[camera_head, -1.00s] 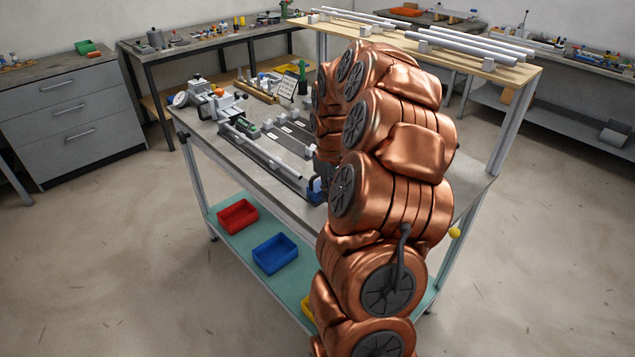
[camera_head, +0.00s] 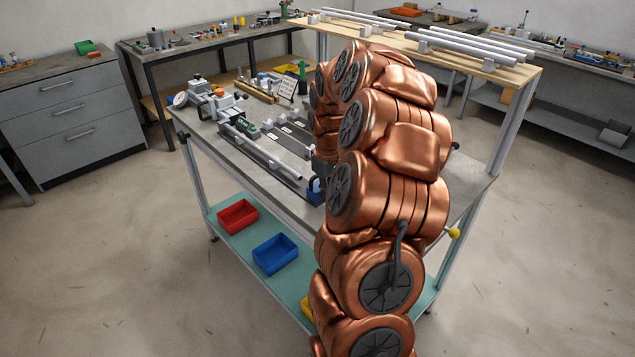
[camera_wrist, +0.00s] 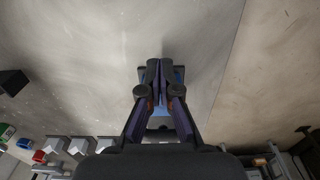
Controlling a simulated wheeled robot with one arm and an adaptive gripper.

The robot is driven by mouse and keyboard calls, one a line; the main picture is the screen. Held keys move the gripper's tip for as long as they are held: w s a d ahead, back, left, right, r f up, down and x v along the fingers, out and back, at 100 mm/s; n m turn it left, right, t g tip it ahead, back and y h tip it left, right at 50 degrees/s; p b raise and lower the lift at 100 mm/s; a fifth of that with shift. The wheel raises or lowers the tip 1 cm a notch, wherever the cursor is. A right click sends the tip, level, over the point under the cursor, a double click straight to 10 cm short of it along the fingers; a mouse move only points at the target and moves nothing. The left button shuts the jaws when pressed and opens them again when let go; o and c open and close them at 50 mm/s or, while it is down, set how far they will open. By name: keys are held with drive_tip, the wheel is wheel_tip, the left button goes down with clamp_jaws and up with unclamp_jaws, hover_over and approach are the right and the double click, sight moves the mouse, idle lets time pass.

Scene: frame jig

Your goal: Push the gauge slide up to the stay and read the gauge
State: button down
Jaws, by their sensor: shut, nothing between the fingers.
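My gripper (camera_wrist: 158,68) is shut and empty in the wrist view. A blue piece (camera_wrist: 179,76) shows behind and beside its fingertips; whether they touch cannot be told. In the head view a blue block (camera_head: 315,190) sits at the near end of the jig, beside the dark end of my arm, which partly hides it. It may be the gauge slide. A pale rod (camera_head: 262,153), perhaps the stay, lies along the jig away from that block. A white round dial (camera_head: 181,99) stands at the jig's far left end. Its reading is too small to make out.
Grey blocks (camera_head: 288,129) and a small sign (camera_head: 287,87) stand on the bench behind the rod. Rods lie on a raised wooden shelf (camera_head: 500,70). Red (camera_head: 238,215) and blue (camera_head: 275,253) bins sit on the lower shelf. My arm hides the bench's right part.

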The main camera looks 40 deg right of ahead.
drive_tip(key=shift+w+p, duration=0.5)
drive_tip(key=shift+w, duration=2.35)
drive_tip(key=shift+r, duration=0.1)
drive_tip(key=shift+s+r, duration=0.5)
drive_tip(key=shift+r, duration=0.3)
drive_tip(key=shift+s+r, duration=0.55)
drive_tip(key=shift+r, duration=0.25)
drive_tip(key=shift+s+r, duration=0.5)
drive_tip(key=shift+r, duration=0.3)
